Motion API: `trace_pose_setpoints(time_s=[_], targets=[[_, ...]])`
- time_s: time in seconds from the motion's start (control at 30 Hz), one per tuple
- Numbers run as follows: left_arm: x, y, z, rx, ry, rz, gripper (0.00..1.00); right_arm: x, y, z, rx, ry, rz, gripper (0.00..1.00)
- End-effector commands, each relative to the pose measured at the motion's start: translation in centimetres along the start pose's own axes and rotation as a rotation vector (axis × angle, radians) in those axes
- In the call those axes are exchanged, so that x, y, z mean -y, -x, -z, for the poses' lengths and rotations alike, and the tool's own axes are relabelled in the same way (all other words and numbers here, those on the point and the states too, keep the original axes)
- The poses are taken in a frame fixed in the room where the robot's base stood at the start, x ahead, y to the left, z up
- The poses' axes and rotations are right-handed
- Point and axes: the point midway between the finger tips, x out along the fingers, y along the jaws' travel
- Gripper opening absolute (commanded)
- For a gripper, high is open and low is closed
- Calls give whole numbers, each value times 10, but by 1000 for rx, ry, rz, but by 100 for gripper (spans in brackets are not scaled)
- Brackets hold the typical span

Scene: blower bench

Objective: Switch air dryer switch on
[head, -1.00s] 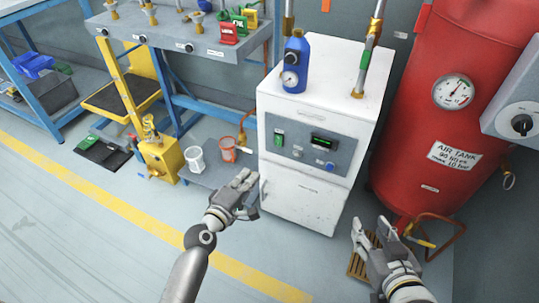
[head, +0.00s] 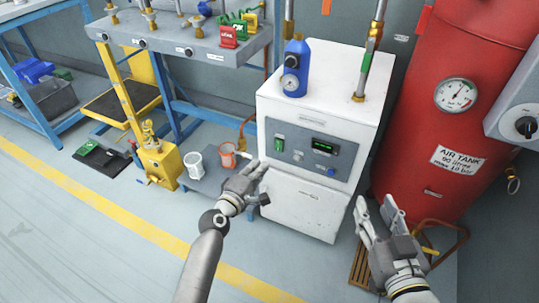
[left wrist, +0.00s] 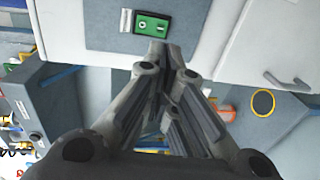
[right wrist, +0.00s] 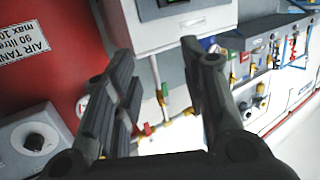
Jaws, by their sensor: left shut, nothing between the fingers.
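The air dryer is a white cabinet (head: 305,207) with a grey control panel. Its green switch (head: 279,143) is at the panel's left side; it also shows as a green rocker (left wrist: 151,25) in the left wrist view. Whether the rocker is on or off I cannot tell. My left gripper (head: 262,168) is shut and empty, just below and left of the switch. In the left wrist view its fingertips (left wrist: 166,50) lie just below the switch in the picture; contact cannot be judged. My right gripper (head: 376,204) is open and empty, right of the cabinet's lower part.
The panel also has a lit green display (head: 318,147) and a blue knob (head: 330,172). A blue filter bottle (head: 296,67) stands on top. A red air tank (head: 440,130) is at the right. A white cup (head: 195,166) and orange cup (head: 227,155) stand to the left.

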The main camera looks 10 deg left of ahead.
Motion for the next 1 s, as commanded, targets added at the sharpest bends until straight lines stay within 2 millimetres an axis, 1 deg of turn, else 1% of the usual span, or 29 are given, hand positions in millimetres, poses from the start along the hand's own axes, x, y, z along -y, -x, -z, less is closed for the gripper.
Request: trace_pose_setpoints(time_s=[0.03, 0.1, 0.3, 0.6, 0.8, 1.0], targets=[[1, -8, 0, 1, 2, -2, 0, 1, -1, 6, -42, -1, 3, 40], [0, -18, -1, 1, 2, -2, 0, 3, -2, 17, -101, -2, 6, 40], [1, -41, 0, 0, 1, -1, 0, 7, 1, 48, -267, -5, 16, 40], [1, -67, 0, 0, 0, 0, 0, 12, 14, 88, -498, -12, 28, 40], [1, -75, 0, 0, 0, 1, 0, 14, 22, 102, -585, -16, 33, 40], [0, -78, 0, 0, 0, 1, 0, 14, 24, 106, -609, -17, 34, 40]])
